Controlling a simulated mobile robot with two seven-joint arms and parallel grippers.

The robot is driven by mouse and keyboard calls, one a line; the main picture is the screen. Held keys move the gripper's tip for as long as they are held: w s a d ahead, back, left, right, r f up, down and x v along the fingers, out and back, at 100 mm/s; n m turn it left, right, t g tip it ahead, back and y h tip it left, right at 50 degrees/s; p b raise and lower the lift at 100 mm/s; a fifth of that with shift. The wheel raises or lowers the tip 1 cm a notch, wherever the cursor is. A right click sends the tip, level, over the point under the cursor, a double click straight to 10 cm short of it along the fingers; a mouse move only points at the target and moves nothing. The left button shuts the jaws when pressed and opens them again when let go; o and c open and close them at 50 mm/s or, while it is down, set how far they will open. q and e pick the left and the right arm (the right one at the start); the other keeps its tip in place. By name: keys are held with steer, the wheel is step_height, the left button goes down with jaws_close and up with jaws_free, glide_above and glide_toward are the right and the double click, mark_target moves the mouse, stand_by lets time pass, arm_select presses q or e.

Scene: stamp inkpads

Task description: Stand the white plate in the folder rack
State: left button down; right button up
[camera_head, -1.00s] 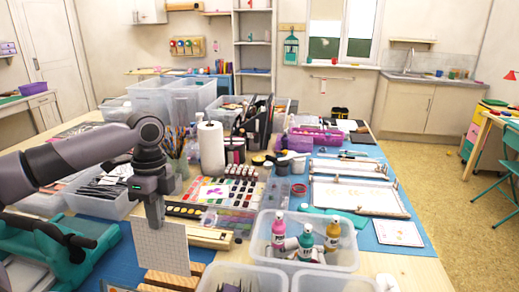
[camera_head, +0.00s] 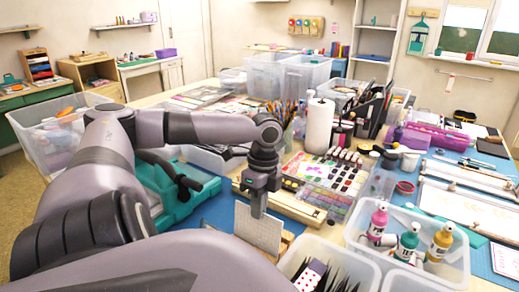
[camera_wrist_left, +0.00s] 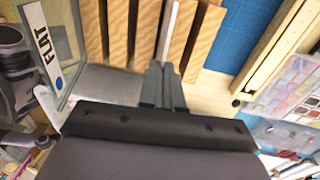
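The white plate (camera_head: 258,230) is a thin, square, finely gridded panel, held upright in the head view. My left gripper (camera_head: 259,203) is shut on its top edge. In the left wrist view my left gripper's fingers (camera_wrist_left: 162,88) are together on the plate, which shows edge-on as a thin pale strip (camera_wrist_left: 169,30). The folder rack shows there as several parallel wooden slats (camera_wrist_left: 203,40), with the strip in line with a gap between slats. In the head view the rack (camera_head: 287,241) is mostly hidden behind the plate. I cannot tell whether the plate's lower edge touches it.
A clear bin with paint bottles (camera_head: 408,238) stands right of the rack. A clear bin with dark items (camera_head: 335,270) is in front. A teal machine (camera_head: 170,190) stands left. In the wrist view a clear panel marked FLAT (camera_wrist_left: 48,45) is near the slats.

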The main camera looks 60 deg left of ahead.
arm_select(q)
steer(key=shift+f, duration=0.25)
steer(key=c, duration=1.3)
jaws_free()
steer(key=shift+o, duration=0.2)
steer(key=shift+r, duration=0.1)
steer(key=r+p, duration=0.2)
steer(key=r, duration=0.1)
steer(key=r+p, duration=0.1)
steer(key=p, duration=0.1)
steer(key=shift+w+a+r, duration=0.15)
steer(key=shift+w+r, duration=0.15)
steer(key=shift+r, duration=0.1)
steer(key=shift+r, duration=0.15)
